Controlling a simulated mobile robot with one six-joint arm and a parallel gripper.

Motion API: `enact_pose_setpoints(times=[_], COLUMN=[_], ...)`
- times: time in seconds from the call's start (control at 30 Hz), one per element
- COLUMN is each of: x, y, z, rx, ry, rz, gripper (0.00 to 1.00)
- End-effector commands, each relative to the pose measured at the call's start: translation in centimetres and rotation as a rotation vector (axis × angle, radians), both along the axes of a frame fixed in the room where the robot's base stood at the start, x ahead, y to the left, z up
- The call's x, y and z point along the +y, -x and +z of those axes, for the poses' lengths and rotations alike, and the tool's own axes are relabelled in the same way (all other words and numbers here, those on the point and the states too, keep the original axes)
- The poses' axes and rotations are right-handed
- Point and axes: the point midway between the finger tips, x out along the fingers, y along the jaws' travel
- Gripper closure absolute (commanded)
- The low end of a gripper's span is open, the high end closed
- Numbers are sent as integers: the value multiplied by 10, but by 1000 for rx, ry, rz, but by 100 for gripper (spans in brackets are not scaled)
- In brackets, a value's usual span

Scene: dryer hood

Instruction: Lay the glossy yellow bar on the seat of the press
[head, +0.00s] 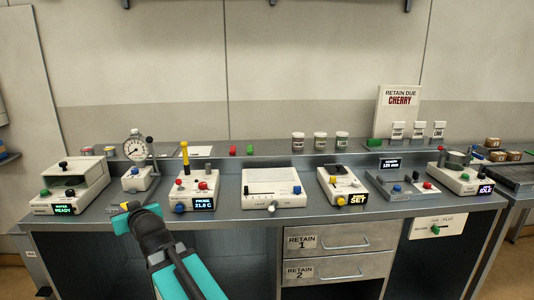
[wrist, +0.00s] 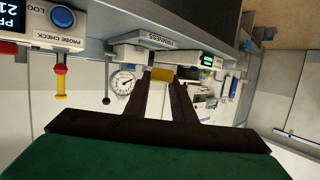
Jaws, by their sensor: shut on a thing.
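The yellow bar (wrist: 162,74) is between the tips of my gripper (wrist: 160,82) in the wrist view, and my gripper is shut on it. In the head view only a small yellow bit (head: 124,205) shows at the tip of my gripper (head: 129,210), which is in front of the bench edge. The press (head: 138,178) stands behind it, a white base with a round dial gauge (head: 136,147) above. In the tilted wrist view the dial (wrist: 122,81) is just left of the fingers, near a FIRMNESS label (wrist: 158,43). The bar is apart from the press. The seat's surface is hard to make out.
A white unit with a WATER READY display (head: 68,188) stands left of the press. A probe unit with an upright yellow handle (head: 185,155) stands close on its right. Several more devices line the bench to the right. The grey bench front edge (head: 245,211) is near my gripper.

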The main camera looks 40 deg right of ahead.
Motion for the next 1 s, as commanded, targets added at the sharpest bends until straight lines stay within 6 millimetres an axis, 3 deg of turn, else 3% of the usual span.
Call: enact_pose_setpoints(times=[0.67,1.0], x=[22,19], y=[0,0], z=[0,0], rx=[0,0], ry=[0,0], rz=[27,23], gripper=[99,99])
